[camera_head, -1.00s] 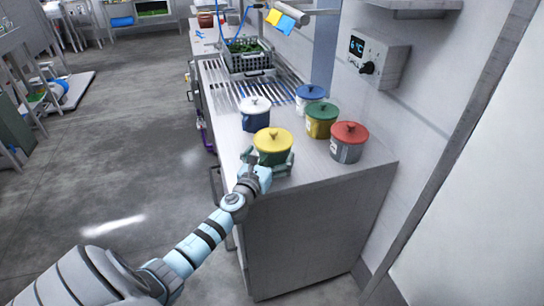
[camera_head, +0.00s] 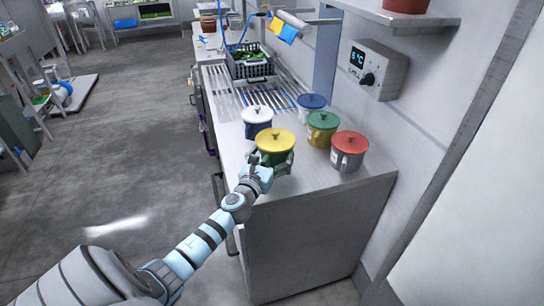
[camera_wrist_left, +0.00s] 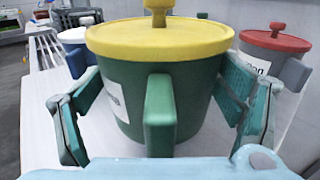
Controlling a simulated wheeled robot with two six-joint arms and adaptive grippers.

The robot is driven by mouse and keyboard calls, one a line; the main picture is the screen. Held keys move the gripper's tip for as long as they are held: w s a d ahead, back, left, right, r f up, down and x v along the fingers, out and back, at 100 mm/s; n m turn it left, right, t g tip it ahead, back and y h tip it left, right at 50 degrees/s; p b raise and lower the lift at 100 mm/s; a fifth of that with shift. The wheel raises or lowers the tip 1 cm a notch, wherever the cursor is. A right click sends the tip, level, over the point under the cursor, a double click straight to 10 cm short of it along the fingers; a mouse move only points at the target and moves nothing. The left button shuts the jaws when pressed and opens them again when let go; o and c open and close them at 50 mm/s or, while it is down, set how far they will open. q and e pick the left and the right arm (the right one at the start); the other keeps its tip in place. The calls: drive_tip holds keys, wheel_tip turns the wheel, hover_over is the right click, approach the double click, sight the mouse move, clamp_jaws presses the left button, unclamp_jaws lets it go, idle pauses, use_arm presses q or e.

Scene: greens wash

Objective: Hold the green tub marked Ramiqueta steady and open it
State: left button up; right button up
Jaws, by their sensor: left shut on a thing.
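The green tub (camera_head: 268,157) with a yellow lid (camera_head: 274,140) stands upright at the near end of the steel counter. In the left wrist view the tub (camera_wrist_left: 200,95) fills the middle. Its lid with a knob sits on top, and its green handle (camera_wrist_left: 160,115) faces me. A white label (camera_wrist_left: 115,100) shows edge-on at its left, its text unreadable. My left gripper (camera_head: 272,162) is shut on the tub's body, one finger on each side. My right gripper is not in view.
Close behind stand a white-lidded tub (camera_head: 257,115), a blue-lidded tub (camera_head: 311,104), a green-lidded yellow tub (camera_head: 322,128) and a red-lidded grey tub (camera_head: 348,150). A crate of greens (camera_head: 250,68) stands farther back. The counter (camera_head: 330,185) is clear at its near right.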

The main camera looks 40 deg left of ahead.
use_arm(q)
wheel_tip(320, 180, up, 24)
drive_tip(key=p, duration=1.4)
drive_tip(key=shift+r+p, duration=0.25)
drive_tip(key=shift+p, duration=0.1)
drive_tip(key=o, duration=0.9)
drive_tip(key=c, duration=1.3)
